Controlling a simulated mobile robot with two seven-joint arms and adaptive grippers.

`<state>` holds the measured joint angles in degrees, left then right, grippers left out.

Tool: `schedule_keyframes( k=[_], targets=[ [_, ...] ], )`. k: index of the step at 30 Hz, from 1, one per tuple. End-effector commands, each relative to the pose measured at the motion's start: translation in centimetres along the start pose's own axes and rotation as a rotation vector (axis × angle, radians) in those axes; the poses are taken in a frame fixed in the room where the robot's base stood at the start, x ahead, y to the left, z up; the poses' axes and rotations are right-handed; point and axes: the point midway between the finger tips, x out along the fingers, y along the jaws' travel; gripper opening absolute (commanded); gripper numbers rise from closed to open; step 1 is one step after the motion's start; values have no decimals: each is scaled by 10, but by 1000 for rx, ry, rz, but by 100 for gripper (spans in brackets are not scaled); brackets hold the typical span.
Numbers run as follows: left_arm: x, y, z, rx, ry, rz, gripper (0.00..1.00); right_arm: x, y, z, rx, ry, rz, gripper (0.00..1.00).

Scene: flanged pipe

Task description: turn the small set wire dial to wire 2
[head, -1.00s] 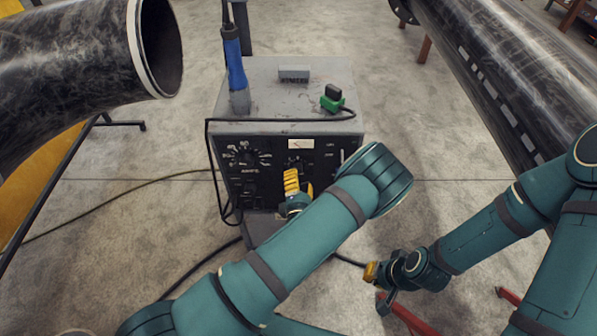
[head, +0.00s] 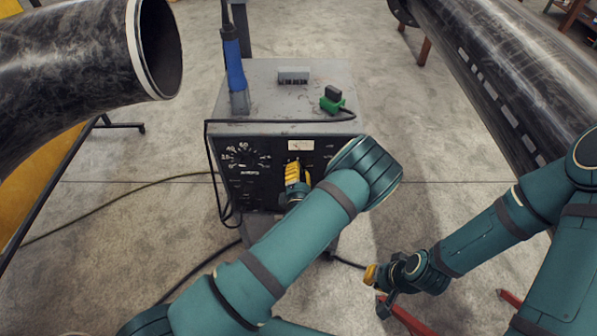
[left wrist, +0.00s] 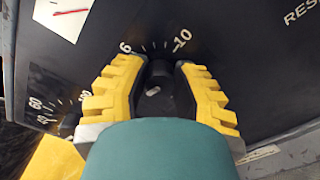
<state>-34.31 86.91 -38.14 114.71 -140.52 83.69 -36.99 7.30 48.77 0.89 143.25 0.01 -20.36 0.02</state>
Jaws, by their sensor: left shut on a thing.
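The small dial (left wrist: 155,92) is a black knob with a short white mark, on the dark front panel of a grey welding machine (head: 290,105). In the left wrist view, tick marks and the numbers 6 and 10 sit beyond it. My left gripper (left wrist: 155,85) has its two yellow fingers on either side of the dial, shut on it. In the head view the left gripper (head: 297,175) is at the panel, and it and my arm hide the dial. My right gripper (head: 371,275) is low at right, away from the machine, its fingers too small to judge.
A larger AMPS scale (head: 245,158) lies left on the panel. A blue-handled torch (head: 235,68) and a green clamp (head: 334,103) are on the machine. Large dark pipes stand at left (head: 75,70) and right (head: 490,70). Cables run across the floor.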

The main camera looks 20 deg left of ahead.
Motion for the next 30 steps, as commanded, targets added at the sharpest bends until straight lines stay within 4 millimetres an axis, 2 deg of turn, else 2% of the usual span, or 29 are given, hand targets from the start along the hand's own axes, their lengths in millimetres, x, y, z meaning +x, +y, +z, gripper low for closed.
schedule_keyframes(
  k=[5,12,13,15,25,30],
  targets=[
    [0,2,1,-55,-2,0,0,-9,-4,1,1,-4,0,0],
    [0,0,0,-65,-2,1,0,-8,-3,1,1,-5,0,0],
    [0,0,0,-65,-2,1,32,-8,-3,1,1,-5,0,0],
    [0,0,0,-65,-2,1,57,-8,-3,1,1,-5,0,0],
    [-1,0,0,-65,-1,0,58,-8,-3,1,0,-4,0,0],
    [-16,-1,0,-64,0,-2,58,-8,-3,1,0,-4,0,0]
  ],
)
